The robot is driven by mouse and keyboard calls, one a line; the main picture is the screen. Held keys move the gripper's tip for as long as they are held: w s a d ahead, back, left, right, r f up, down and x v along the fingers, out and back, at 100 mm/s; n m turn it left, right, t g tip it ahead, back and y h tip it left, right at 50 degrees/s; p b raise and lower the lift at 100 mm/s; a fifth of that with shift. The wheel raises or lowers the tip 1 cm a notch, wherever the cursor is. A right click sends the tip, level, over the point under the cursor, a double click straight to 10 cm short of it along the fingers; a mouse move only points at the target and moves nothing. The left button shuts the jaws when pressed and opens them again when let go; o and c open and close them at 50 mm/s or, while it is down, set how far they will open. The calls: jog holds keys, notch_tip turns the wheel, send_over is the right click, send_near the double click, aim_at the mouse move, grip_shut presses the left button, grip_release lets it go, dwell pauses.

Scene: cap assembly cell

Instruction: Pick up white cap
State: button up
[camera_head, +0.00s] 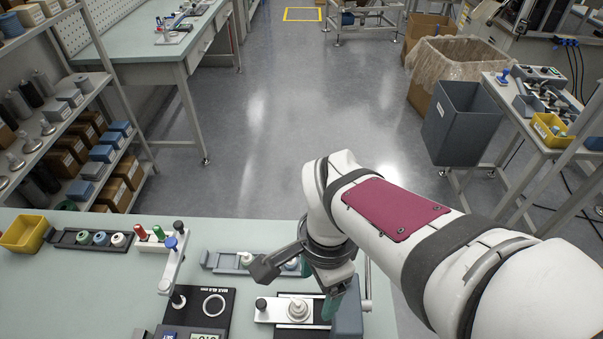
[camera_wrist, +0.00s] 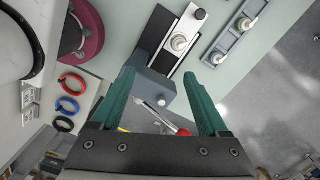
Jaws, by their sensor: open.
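A white cap (camera_head: 118,240) sits at the right end of a dark rack (camera_head: 64,236) on the bench's left, beside a grey and a green cap. My gripper (camera_head: 318,287) is far to its right, over the bench's right part, with green fingers. In the wrist view my gripper (camera_wrist: 158,75) has its fingers spread apart with nothing held between them. The dark rack does not show clearly in the wrist view.
A grey rack (camera_head: 225,263) with pale pieces lies beside my gripper; it also shows in the wrist view (camera_wrist: 236,42). A fixture with a round metal post (camera_head: 298,309) stands close by. A scale (camera_head: 205,308), an upright stand (camera_head: 176,262) and a yellow bin (camera_head: 24,234) are further left.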

aim_at(298, 303)
jog(key=w+a+f+m, duration=0.3)
jog(key=a, duration=0.1)
jog(key=shift+h, duration=0.3)
jog(key=f, duration=1.4)
jog(key=shift+w+d+f, duration=0.25)
jog(key=shift+d+f, duration=0.05)
jog(key=shift+d, duration=0.1)
jog(key=c, duration=1)
